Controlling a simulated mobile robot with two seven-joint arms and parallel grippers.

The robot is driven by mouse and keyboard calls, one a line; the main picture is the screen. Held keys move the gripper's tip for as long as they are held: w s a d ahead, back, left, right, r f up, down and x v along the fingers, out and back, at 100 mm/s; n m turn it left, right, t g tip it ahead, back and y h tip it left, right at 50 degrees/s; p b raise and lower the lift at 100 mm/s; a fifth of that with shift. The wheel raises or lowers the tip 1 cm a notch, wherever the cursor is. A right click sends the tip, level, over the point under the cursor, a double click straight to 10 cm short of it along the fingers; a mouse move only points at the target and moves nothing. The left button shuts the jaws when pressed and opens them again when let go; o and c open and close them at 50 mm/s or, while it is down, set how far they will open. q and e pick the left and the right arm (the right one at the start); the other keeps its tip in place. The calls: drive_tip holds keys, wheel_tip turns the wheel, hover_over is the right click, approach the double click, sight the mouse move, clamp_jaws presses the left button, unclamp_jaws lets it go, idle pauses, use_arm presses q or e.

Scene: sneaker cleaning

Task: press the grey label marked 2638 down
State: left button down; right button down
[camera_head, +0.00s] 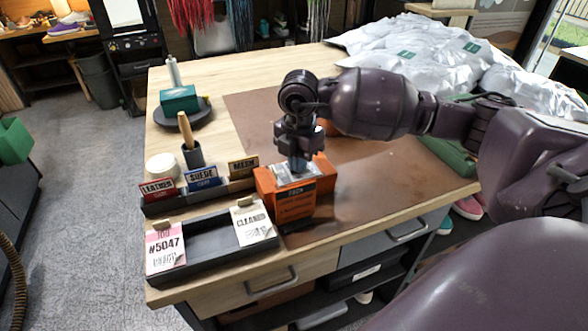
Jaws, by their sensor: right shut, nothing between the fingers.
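An orange box (268,187) stands near the front of the wooden table. A small pale grey patch (314,168) shows on its top, partly covered by my right gripper. It may be the grey label; no number on it can be read. My right gripper (298,168) points straight down onto the top of the box, shut and empty. Its fingertips are at or very close to the patch; I cannot tell whether they touch it. My left gripper is not in view.
A dark tray (215,262) with a pink #5047 tag (165,247) and a CLEANED card (254,222) lies left of the box. Behind it stand LEATHER and SUEDE cards (203,178) and a brush cup (193,155). White bags (420,50) fill the back right.

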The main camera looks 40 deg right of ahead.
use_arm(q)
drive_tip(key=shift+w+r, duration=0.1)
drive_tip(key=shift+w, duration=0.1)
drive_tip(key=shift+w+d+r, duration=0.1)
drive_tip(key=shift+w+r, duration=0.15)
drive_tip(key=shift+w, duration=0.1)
use_arm(e)
drive_tip(key=shift+f, duration=0.15)
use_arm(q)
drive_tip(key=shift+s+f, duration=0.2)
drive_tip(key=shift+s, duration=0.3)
use_arm(e)
drive_tip(key=shift+s, duration=0.1)
